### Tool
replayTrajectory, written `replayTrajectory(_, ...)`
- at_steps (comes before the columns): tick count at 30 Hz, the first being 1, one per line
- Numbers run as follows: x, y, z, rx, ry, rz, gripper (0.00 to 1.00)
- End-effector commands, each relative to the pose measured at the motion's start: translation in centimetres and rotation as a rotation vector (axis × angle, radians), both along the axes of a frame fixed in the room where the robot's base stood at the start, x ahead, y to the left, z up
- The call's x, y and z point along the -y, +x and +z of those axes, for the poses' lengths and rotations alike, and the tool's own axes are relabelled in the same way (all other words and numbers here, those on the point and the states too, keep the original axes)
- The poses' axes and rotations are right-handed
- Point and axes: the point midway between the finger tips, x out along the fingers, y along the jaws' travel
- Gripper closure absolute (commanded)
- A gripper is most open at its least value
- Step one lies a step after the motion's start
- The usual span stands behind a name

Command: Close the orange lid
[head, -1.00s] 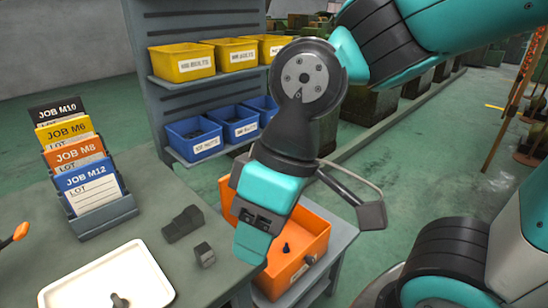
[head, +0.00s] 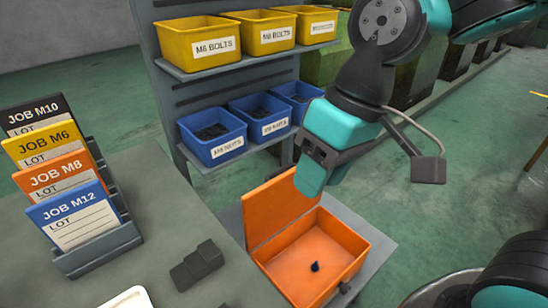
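The orange lid (head: 277,207) stands raised at the back left of an orange box (head: 348,237), so the box is open. A small dark bolt-like piece (head: 315,267) lies on the box floor. My gripper (head: 311,180) is above the lid's upper right edge and hides part of it. I cannot tell whether it touches the lid. Its fingertips are seen from one side, and nothing shows held in it.
The box rests on a grey shelf (head: 387,245) beside the workbench (head: 170,240). A rack of yellow bins (head: 200,43) and blue bins (head: 212,136) stands behind. Job cards (head: 75,218) and a dark block (head: 196,265) are on the bench.

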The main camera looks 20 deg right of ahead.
Motion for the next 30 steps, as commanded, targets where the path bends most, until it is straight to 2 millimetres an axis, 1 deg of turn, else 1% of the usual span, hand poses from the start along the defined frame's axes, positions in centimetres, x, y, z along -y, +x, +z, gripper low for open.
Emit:
replayTrajectory(1, 0.0, 2.6, 0.4, -0.028, -0.031, -0.083, 0.60)
replayTrajectory(2, 0.2, 4.3, 0.5, -0.049, -0.054, -0.151, 0.60)
replayTrajectory(3, 0.3, 6.8, 0.6, -0.078, -0.087, -0.249, 0.60)
replayTrajectory(5, 0.7, 10.8, 0.6, -0.120, -0.138, -0.416, 0.60)
replayTrajectory(6, 0.9, 13.4, 0.5, -0.147, -0.172, -0.534, 0.60)
replayTrajectory(8, 1.3, 17.1, 0.0, -0.183, -0.218, -0.711, 0.60)
replayTrajectory(9, 1.5, 19.3, -0.5, -0.205, -0.248, -0.829, 0.60)
replayTrajectory(12, 2.0, 24.2, -2.0, -0.250, -0.309, -1.106, 0.60)
replayTrajectory(15, 2.5, 27.7, -3.6, -0.283, -0.353, -1.336, 0.60)
replayTrajectory(18, 2.7, 29.7, -4.9, -0.301, -0.378, -1.495, 0.60)
replayTrajectory(21, 2.8, 30.7, -5.6, -0.312, -0.392, -1.585, 0.60)
replayTrajectory(26, 3.0, 31.1, -6.7, -0.317, -0.399, -1.630, 0.60)
replayTrajectory(29, 3.1, 30.8, -8.0, -0.318, -0.400, -1.629, 0.60)
replayTrajectory(30, 3.1, 30.7, -8.8, -0.319, -0.401, -1.627, 0.60)
